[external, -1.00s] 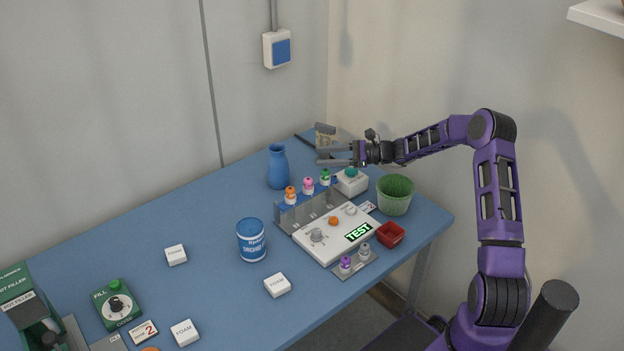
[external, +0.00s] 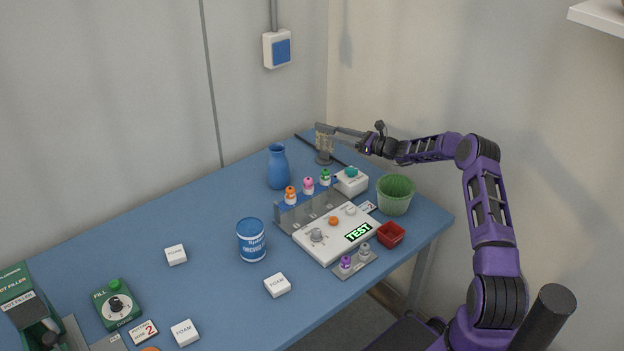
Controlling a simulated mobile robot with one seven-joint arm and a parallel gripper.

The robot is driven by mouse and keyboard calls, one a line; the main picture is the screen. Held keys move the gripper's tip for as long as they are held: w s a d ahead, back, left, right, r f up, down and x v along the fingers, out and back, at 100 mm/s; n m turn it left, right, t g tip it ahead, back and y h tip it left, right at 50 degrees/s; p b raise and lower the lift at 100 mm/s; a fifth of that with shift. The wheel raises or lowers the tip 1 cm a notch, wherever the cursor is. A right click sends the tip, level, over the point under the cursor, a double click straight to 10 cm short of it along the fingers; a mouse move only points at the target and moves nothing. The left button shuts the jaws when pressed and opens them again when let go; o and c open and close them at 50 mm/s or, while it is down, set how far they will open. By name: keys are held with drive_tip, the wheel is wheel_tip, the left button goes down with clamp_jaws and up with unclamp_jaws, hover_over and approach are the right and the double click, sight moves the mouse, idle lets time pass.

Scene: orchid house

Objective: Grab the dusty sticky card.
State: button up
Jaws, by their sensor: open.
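The dusty sticky card (external: 324,139) is a small dull yellowish-beige panel with a greyish top. It stands upright on a grey round foot (external: 324,160) at the far back corner of the blue table. My gripper (external: 342,136) is just to the right of the card, with its fingers pointing left toward it. It is open and seems to hold nothing. One finger reaches close to the card's right edge; I cannot tell whether it touches. The other finger is hard to make out.
A blue vase (external: 278,167) stands left of the card. A white box with a teal knob (external: 351,181), a green pot (external: 395,195) and a rack with several capped bottles (external: 309,205) stand in front. A dark thin rod (external: 305,141) lies behind the card. The walls are close behind.

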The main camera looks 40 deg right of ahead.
sight(325, 131)
drive_tip(key=shift+d+x, duration=0.1)
drive_tip(key=shift+x, duration=1.4)
drive_tip(key=shift+d+x, duration=0.15)
drive_tip(key=shift+x, duration=1.35)
clamp_jaws()
